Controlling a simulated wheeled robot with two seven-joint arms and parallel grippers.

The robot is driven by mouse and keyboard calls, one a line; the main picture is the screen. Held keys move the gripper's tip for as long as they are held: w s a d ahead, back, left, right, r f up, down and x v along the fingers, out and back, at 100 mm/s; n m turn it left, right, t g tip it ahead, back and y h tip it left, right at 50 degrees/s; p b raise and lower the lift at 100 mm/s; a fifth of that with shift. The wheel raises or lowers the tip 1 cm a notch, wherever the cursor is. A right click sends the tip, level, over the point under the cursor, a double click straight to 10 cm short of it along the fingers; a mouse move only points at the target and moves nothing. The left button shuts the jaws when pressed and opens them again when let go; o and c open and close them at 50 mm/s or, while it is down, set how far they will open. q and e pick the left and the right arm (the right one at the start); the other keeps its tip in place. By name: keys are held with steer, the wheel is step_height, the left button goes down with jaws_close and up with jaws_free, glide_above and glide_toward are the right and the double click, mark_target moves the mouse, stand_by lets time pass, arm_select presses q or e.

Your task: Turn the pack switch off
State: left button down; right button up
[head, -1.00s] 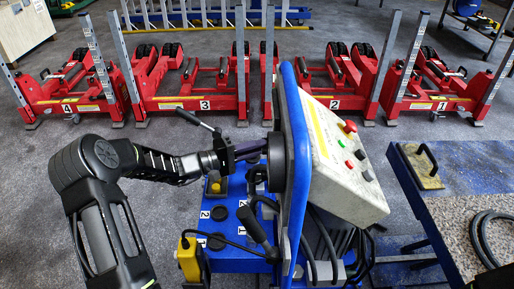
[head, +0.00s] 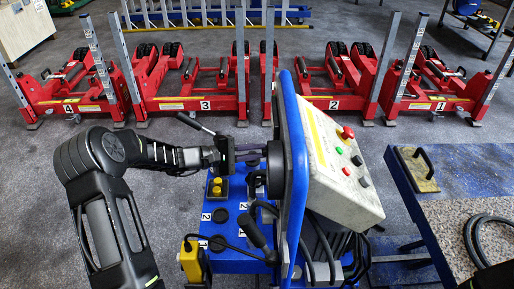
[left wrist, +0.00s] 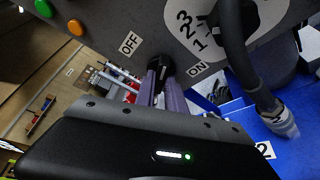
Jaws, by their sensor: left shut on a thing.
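The pack switch is a small black knob (left wrist: 160,68) on the grey panel face in the left wrist view, between an OFF label (left wrist: 130,43) and an ON label (left wrist: 196,69). My left gripper (left wrist: 168,88) has its two purple-grey fingers close together on this knob. In the head view, my left gripper (head: 258,153) reaches from the left to the back of the upright blue panel (head: 294,160). The switch is hidden there, and the knob's exact angle is hard to tell. My right gripper is not in view.
Green (left wrist: 44,8) and orange (left wrist: 76,27) buttons sit nearby. A white control box (head: 340,165) is on the panel's right. Red numbered jacks (head: 200,90) stand behind; a blue table (head: 450,165) stands right.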

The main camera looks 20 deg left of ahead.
arm_select(q)
steer(key=shift+w+a+r+n+g+h+p, duration=0.15)
steer(key=shift+n+g+p, duration=0.8)
steer(key=shift+n, duration=0.5)
steer(key=shift+w+d+n+g+h+p, duration=0.1)
steer(key=shift+n+g+p, duration=0.8)
steer(key=shift+n, duration=0.6)
steer(key=shift+w+a+r+n+g+h+p, duration=0.15)
steer(key=shift+n+g+p, duration=0.8)
steer(key=shift+n, duration=0.5)
steer(key=c, duration=1.4)
jaws_free()
steer(key=b+v, duration=0.1)
steer(key=v, duration=0.6)
steer(key=shift+s+a, duration=0.15)
steer(key=shift+a, duration=0.2)
